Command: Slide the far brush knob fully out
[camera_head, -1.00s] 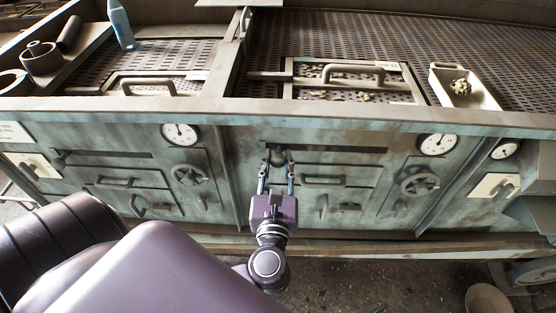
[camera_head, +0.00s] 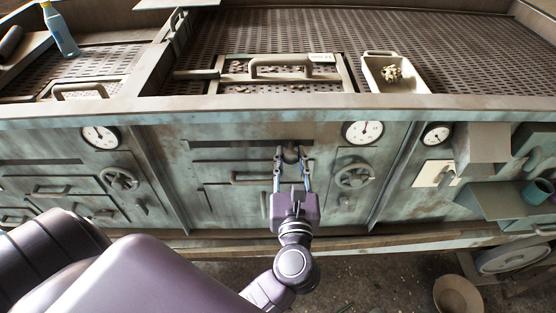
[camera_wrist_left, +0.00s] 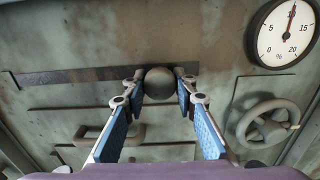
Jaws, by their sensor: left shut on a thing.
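A dark round brush knob (camera_wrist_left: 160,82) sits at the right end of a dark horizontal slot (camera_wrist_left: 80,76) in the green panel. In the head view the knob (camera_head: 290,153) shows between my fingertips, with the slot (camera_head: 230,145) running to its left. My left gripper (camera_head: 291,155) is shut on the knob, one finger on each side. In the left wrist view its blue-padded fingers (camera_wrist_left: 160,88) come up from below to the knob. My right gripper is not in view.
A round gauge (camera_head: 363,133) and a handwheel (camera_head: 354,176) stand right of the knob. A drawer handle (camera_wrist_left: 122,134) lies below the slot. Above are a perforated deck (camera_head: 450,50), a framed screen (camera_head: 349,80) with a handle, and a tray (camera_head: 420,86) of pebbles.

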